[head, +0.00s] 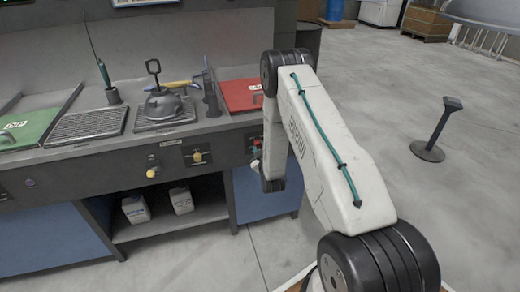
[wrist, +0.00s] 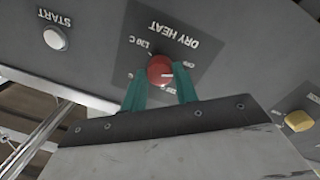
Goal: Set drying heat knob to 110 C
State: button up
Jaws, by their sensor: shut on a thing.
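The red drying heat knob (wrist: 158,69) sits on a dark DRY HEAT plate (wrist: 181,38), which appears upside down in the wrist view. A label that looks like 130 C shows up and left of the knob; other marks around it are small or partly hidden. A short pale mark shows at the knob's right side; I cannot tell the exact setting. My gripper (wrist: 161,82) is shut on the knob, with one teal finger on each side. In the head view my arm hides most of the knob and gripper.
A white START button (wrist: 55,39) is left of the plate and a yellow knob (wrist: 299,121) is at right in the wrist view. Floor at right is mostly clear around a black post (head: 437,128).

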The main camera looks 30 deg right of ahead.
jog(key=m, duration=0.6)
jog(key=shift+m+g+y, duration=0.3)
jog(key=shift+m, duration=0.1)
jog(key=m, duration=0.3)
jog(key=shift+d+m+y, duration=0.1)
jog(key=shift+m+y, duration=0.2)
jog(key=shift+m, duration=1.7)
jog(key=o, duration=1)
jog(key=shift+r, duration=0.1)
jog(key=shift+c, duration=0.2)
jog(key=v, duration=0.7)
jog(key=shift+s, duration=0.4)
